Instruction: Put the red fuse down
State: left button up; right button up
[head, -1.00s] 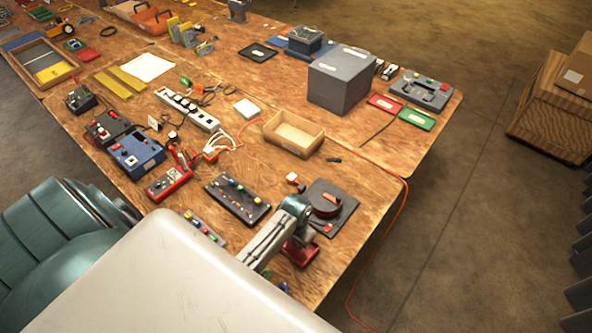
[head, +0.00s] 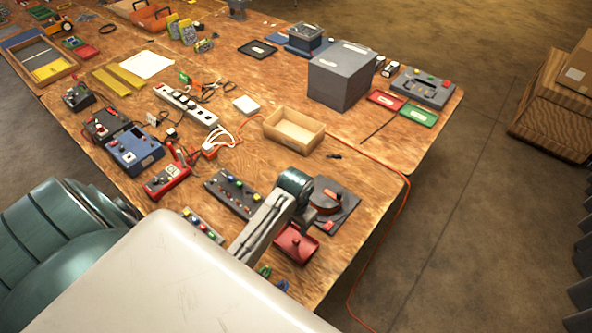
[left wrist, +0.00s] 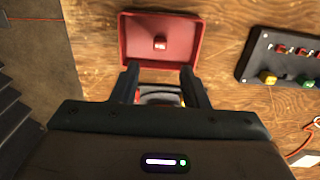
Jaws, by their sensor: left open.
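The red fuse (left wrist: 160,42) looks like a small red block with a pale mark, lying inside a shallow red tray (left wrist: 128,40) in the left wrist view. The tray also shows in the head view (head: 283,240), near the table's front right edge. My left gripper (left wrist: 160,72) is open, its two fingers apart at the tray's near edge in the picture, with the fuse beyond their tips and not between them. A small pale and yellow thing shows lower between the fingers; I cannot tell what it is. My right gripper is not in view.
A black panel with coloured knobs (head: 232,190) lies left of the tray. A dark plate with a red rotary part (head: 340,207) lies right of my arm. An empty wooden box (head: 293,132) stands farther back. Small coloured rings (head: 265,272) lie near the front edge.

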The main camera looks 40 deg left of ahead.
pick_arm(q)
jog(key=shift+r+b, duration=0.35)
jog(key=shift+r, duration=1.8)
